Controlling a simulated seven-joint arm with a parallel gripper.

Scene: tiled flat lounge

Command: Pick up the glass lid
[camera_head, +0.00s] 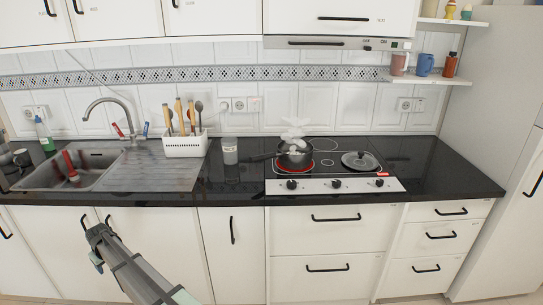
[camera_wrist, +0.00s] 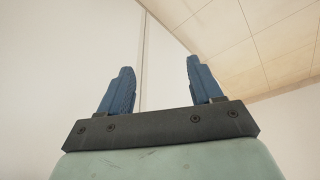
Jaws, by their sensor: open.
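The glass lid (camera_head: 360,161) lies flat on the right side of the black cooktop, with a dark knob on top. A dark pan (camera_head: 295,158) sits left of it on a glowing red burner, with whitish steam above it. My gripper (camera_wrist: 160,88) shows in the wrist view with its two blue fingers spread apart and nothing between them. In the head view my arm reaches up from the bottom, left of centre, in front of the lower cabinets, well left of and below the lid. The fingertips are not clear in that view.
The cooktop front has several knobs (camera_head: 337,184). A white utensil holder (camera_head: 185,145) and a pale jar (camera_head: 230,151) stand left of the cooktop. The sink (camera_head: 75,170) is farther left. The black counter (camera_head: 440,175) right of the cooktop is clear. A range hood (camera_head: 335,43) hangs above.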

